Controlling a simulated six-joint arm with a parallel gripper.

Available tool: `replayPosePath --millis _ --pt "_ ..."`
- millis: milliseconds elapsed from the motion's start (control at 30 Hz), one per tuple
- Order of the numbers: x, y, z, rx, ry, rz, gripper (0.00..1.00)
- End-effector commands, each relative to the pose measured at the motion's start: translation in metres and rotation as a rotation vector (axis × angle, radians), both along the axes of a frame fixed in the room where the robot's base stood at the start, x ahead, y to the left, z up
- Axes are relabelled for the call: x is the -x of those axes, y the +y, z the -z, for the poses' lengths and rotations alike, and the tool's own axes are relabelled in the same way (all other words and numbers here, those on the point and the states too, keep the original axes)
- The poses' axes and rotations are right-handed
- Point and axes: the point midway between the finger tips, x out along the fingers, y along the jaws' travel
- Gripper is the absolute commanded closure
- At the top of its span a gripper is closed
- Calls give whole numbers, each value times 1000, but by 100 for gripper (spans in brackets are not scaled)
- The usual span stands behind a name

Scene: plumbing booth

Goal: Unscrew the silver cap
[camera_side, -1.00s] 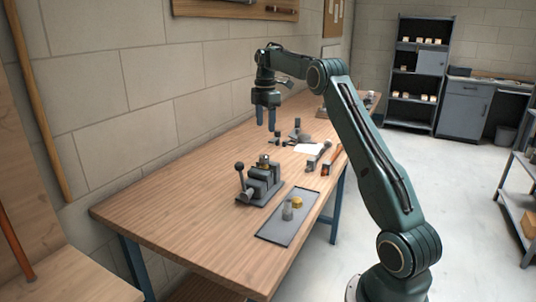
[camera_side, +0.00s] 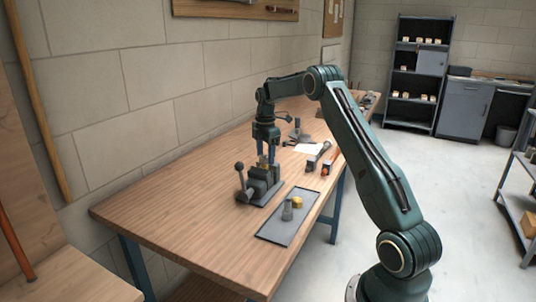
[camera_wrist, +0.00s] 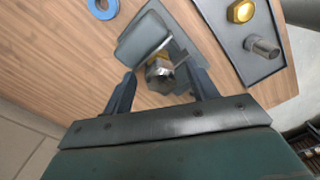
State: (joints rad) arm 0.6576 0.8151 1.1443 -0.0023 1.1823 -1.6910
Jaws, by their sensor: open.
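The silver cap (camera_wrist: 160,76) shows in the wrist view as a shiny hex piece, on a fitting held in the grey vise (camera_wrist: 142,38). In the side view the vise (camera_side: 264,185) stands on the bench, with a brass-coloured part (camera_side: 263,161) at its top. My gripper (camera_side: 267,158) points down over the vise, its fingers beside that part. In the wrist view my gripper (camera_wrist: 160,80) is open, with one finger on each side of the silver cap and gaps between. The fitting below the cap is mostly hidden.
A dark tray (camera_side: 278,234) in front of the vise holds a gold hex piece (camera_side: 297,202) and a grey cylinder (camera_side: 288,212). A blue ring (camera_wrist: 103,8) lies on the bench. Tools and a white sheet (camera_side: 308,149) lie behind. The bench's near left is clear.

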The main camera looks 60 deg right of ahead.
Motion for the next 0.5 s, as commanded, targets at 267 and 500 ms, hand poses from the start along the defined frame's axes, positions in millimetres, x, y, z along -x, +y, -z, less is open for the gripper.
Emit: replayPosePath --millis 267,500 --pt "0 0 4 -1 1 0 42" --pt "0 0 4 0 0 0 69"
